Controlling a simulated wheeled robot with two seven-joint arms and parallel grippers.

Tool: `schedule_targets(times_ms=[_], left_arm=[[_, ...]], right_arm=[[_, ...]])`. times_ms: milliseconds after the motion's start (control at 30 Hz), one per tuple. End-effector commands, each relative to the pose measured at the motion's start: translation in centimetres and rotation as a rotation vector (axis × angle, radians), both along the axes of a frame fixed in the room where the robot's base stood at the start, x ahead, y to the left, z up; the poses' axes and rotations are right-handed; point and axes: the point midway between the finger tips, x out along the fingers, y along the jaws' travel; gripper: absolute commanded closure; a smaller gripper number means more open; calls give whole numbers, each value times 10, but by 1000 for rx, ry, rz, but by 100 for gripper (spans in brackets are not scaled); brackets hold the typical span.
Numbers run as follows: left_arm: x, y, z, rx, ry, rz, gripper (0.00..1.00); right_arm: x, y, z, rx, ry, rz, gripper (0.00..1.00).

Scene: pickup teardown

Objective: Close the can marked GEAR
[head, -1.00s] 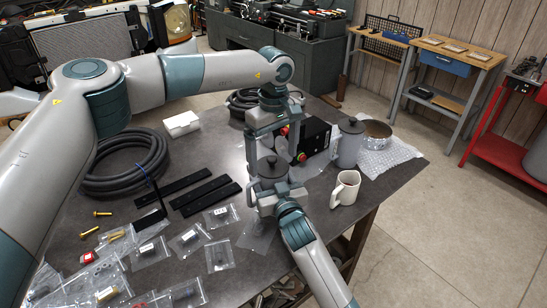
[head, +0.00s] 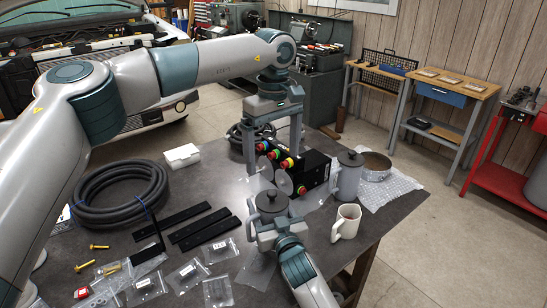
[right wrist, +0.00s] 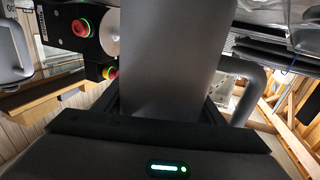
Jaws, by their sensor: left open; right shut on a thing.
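A grey can (head: 271,212) with a dark knobbed lid (head: 270,199) on top stands at the table's front middle. My right gripper (head: 274,230) is shut around its body. In the right wrist view the can's smooth grey side (right wrist: 160,65) fills the space between the fingers, with a handle (right wrist: 248,85) at right. My left gripper (head: 272,168) is open and empty, fingers down, above and behind the lid, apart from it. A second lidded grey can (head: 347,177) stands to the right. No GEAR marking is readable. Whether the lid is fully seated I cannot tell.
A black box with coloured buttons (head: 313,168) stands close behind the held can. A white mug (head: 346,221) and a metal ring-shaped tin (head: 375,166) on bubble wrap (head: 400,186) are to the right. Black strips (head: 200,231), small bags and a coiled hose (head: 120,195) lie left.

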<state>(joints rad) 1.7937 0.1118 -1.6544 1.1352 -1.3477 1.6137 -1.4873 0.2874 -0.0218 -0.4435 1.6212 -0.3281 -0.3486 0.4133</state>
Motion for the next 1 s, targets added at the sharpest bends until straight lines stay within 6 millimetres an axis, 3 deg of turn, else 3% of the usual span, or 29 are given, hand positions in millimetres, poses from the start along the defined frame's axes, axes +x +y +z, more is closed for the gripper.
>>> schedule_targets(times_ms=[100, 133, 200, 233, 667, 1000], left_arm=[[0, 0, 0, 0, 0, 0, 9], [0, 0, 0, 0, 0, 0, 9], [0, 0, 0, 0, 0, 0, 9], [0, 0, 0, 0, 0, 0, 9], [0, 0, -2, 0, 0, 0, 9], [0, 0, -11, 0, 0, 0, 9]], right_arm=[[0, 0, -2, 0, 3, 0, 76], [0, 0, -2, 0, 3, 0, 34], [0, 0, -2, 0, 3, 0, 17], [0, 0, -2, 0, 3, 0, 14], [-3, -1, -1, 0, 0, 0, 14], [-34, -11, -3, 1, 0, 1, 14]])
